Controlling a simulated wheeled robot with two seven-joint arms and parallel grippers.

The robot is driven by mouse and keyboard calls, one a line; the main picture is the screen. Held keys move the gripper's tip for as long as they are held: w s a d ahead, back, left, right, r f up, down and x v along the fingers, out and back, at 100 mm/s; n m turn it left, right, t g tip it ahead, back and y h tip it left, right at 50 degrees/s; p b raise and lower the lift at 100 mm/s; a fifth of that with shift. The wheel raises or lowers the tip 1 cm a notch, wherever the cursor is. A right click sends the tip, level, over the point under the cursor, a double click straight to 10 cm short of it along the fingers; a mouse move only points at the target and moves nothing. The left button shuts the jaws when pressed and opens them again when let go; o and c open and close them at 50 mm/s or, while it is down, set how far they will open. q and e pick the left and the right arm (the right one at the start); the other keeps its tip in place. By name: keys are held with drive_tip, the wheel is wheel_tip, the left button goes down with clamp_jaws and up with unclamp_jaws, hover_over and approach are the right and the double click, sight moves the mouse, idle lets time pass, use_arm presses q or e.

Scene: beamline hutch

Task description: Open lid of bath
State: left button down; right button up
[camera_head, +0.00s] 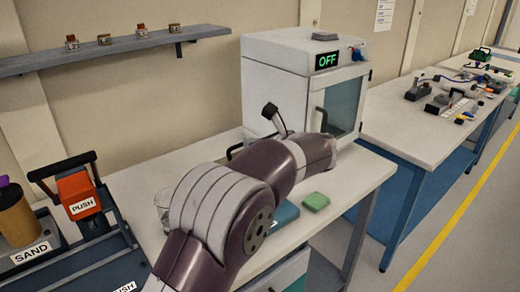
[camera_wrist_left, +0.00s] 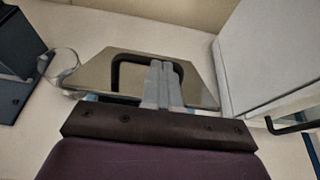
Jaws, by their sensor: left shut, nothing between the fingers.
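The bath shows in the left wrist view as a box with a flat grey metal lid (camera_wrist_left: 204,86), lying closed. A black U-shaped handle (camera_wrist_left: 118,75) stands on the lid. My left gripper (camera_wrist_left: 162,66) is shut and empty; its fingertips overlap the handle in that view, and I cannot tell whether they touch it. In the head view my left arm hides most of the bath and the fingertips; a dark bar, likely the handle (camera_head: 234,151), shows behind the arm. My right gripper is not in view.
A white cabinet (camera_head: 275,55) with an OFF display stands behind the bath. A glass beaker (camera_head: 162,213) is to the left, a green sponge (camera_head: 316,201) near the table's front edge. An orange PUSH device (camera_head: 76,190) and a SAND jar (camera_head: 18,222) stand far left.

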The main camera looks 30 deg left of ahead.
use_arm(q)
drive_tip(key=w+a+r+h+p, duration=0.2)
drive_tip(key=a+r+p, duration=0.1)
drive_tip(key=a+p, duration=0.3)
drive_tip(key=w+a+r+g+h+p, duration=0.1)
drive_tip(key=w+a+r+p, duration=0.2)
drive_tip(key=a+p, duration=0.3)
drive_tip(key=shift+w+a+r+g+h+p, duration=0.15)
drive_tip(key=shift+a+r+g+h+p, duration=0.2)
drive_tip(key=shift+p, duration=1)
